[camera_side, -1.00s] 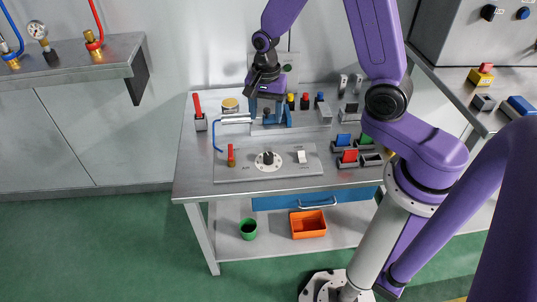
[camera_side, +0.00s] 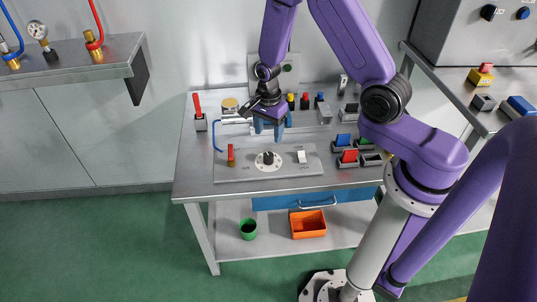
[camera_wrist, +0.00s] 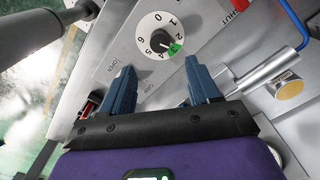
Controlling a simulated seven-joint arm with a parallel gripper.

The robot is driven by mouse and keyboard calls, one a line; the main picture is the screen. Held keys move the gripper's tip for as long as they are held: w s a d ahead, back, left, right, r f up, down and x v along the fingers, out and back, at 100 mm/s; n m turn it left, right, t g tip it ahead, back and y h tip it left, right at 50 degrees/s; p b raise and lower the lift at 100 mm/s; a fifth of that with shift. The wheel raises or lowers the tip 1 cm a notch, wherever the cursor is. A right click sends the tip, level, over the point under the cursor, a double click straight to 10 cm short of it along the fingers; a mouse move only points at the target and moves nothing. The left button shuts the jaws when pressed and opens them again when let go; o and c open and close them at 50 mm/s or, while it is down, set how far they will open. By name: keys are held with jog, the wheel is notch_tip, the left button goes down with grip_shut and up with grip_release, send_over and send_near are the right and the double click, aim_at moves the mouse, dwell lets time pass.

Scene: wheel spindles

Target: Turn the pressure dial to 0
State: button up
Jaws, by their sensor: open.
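The pressure dial (camera_side: 268,159) is a white round face with a black knob, set in the grey panel at the front of the bench. In the wrist view the dial (camera_wrist: 158,36) shows numbers around its rim, with 0 at the top and a green sector near 3. The black knob seems to point to the lower right, near the green sector; its exact reading is hard to tell. My gripper (camera_side: 269,137) is above and just behind the dial. In the wrist view my gripper (camera_wrist: 159,73) has its two blue fingers wide apart, empty, and not touching the knob.
On the panel, a red-handled valve (camera_side: 231,155) stands left of the dial and a white switch (camera_side: 301,156) right of it. A silver cylinder with a blue hose (camera_side: 215,135) lies behind. Coloured blocks in holders (camera_side: 348,157) sit to the right.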

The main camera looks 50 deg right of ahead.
aim_at(268, 155)
notch_tip(268, 155, down, 10)
jog(key=shift+f, duration=0.25)
dwell(0.4)
jog(key=c, duration=1)
